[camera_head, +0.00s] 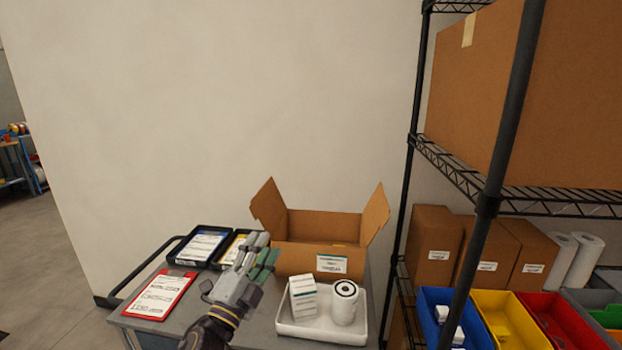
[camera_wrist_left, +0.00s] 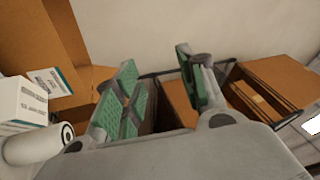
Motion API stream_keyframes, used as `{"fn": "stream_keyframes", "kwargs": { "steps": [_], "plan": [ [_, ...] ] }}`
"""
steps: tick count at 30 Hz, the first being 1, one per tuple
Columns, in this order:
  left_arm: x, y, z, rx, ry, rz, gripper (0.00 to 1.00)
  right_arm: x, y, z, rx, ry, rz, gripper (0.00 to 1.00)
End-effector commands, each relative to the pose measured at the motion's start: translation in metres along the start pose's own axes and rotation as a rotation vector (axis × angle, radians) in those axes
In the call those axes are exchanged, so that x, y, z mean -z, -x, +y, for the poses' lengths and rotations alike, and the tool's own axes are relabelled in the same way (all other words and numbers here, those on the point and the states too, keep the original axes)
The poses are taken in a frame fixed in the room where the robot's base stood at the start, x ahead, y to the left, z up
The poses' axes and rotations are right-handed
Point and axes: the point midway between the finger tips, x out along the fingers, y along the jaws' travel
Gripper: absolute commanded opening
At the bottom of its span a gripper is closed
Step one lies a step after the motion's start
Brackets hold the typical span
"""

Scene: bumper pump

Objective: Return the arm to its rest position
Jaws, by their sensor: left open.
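My left gripper (camera_head: 262,254) comes in from the bottom of the head view, above the grey cart. Its green-padded fingers are apart with nothing between them, as the left wrist view (camera_wrist_left: 160,95) also shows. It is to the left of the open cardboard box (camera_head: 300,259) and the white tray (camera_head: 321,331). The tray holds a white carton (camera_head: 303,298) and a white cylinder with a dark-ringed top (camera_head: 344,303). My right gripper is not in either view.
A red clipboard (camera_head: 161,295) and black trays with papers (camera_head: 203,246) lie on the cart (camera_head: 152,326). A black wire shelf (camera_head: 452,168) with boxes and coloured bins (camera_head: 497,317) stands close on the right. The space above the cart, before the wall, is free.

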Motion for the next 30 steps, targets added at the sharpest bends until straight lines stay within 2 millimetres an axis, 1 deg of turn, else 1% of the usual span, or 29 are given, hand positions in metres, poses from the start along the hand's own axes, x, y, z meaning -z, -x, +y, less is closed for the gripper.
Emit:
{"fn": "stream_keyframes", "kwargs": {
  "steps": [3,8,11,15,17,22,26,30],
  "plan": [
    [-0.025,0.013,0.013,-0.045,0.104,-0.124,0.41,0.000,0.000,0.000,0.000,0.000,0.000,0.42],
    [-0.056,0.036,0.035,-0.113,0.241,-0.291,0.41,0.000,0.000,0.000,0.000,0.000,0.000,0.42],
    [-0.073,0.053,0.051,-0.158,0.323,-0.394,0.41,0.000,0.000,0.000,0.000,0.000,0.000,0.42],
    [-0.093,0.082,0.075,-0.227,0.434,-0.539,0.41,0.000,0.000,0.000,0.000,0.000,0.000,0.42],
    [-0.100,0.096,0.085,-0.259,0.480,-0.601,0.41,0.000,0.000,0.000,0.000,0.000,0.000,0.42],
    [-0.114,0.140,0.116,-0.353,0.606,-0.776,0.41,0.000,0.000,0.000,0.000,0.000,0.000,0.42],
    [-0.119,0.177,0.138,-0.430,0.697,-0.908,0.41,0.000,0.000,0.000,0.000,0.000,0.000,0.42],
    [-0.117,0.219,0.159,-0.519,0.789,-1.049,0.41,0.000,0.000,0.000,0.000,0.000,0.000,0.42]
  ]
}}
